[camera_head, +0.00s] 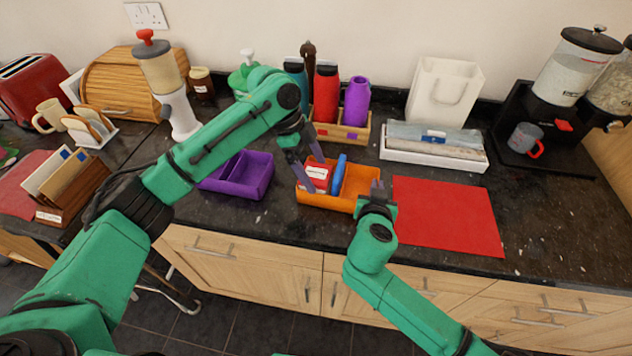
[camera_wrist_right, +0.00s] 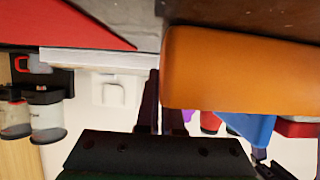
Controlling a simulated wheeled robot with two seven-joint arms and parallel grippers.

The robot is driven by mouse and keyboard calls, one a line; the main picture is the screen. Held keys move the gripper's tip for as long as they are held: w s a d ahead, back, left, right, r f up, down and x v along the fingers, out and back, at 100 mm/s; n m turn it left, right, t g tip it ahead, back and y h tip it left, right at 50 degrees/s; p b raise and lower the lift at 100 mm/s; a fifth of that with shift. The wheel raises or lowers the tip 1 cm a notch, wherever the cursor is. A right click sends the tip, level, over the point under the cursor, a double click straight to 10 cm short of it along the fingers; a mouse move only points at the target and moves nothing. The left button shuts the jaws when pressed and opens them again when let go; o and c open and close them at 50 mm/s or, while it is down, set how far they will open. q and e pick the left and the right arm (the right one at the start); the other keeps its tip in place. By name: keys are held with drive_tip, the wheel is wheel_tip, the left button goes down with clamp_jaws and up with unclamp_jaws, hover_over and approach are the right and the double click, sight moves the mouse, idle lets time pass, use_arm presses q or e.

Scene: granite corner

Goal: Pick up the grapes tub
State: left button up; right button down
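No grapes label is legible on any tub. An orange tub (camera_head: 330,201) stands on the dark counter, holding a red-and-white box (camera_head: 317,176) and a blue item (camera_head: 338,174). A purple divided tub (camera_head: 240,190) stands to its left. My left gripper (camera_head: 317,174) is over the orange tub's left end, its fingers apart. My right gripper (camera_head: 378,188) is at the tub's right end. In the right wrist view the orange wall (camera_wrist_right: 230,75) lies right beside its fingers (camera_wrist_right: 158,105), partly hiding one; whether they grip it is unclear.
A red mat (camera_head: 447,213) lies right of the orange tub. Behind stand a wooden rack (camera_head: 345,133) with bottles and a white tray (camera_head: 435,156) of packets. The counter's front edge is close to the tub.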

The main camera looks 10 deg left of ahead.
sight(314, 172)
use_arm(q)
clamp_jaws()
drive_tip(key=shift+r, duration=0.1)
wheel_tip(314, 172, up, 18)
use_arm(e)
drive_tip(key=c, duration=1)
unclamp_jaws()
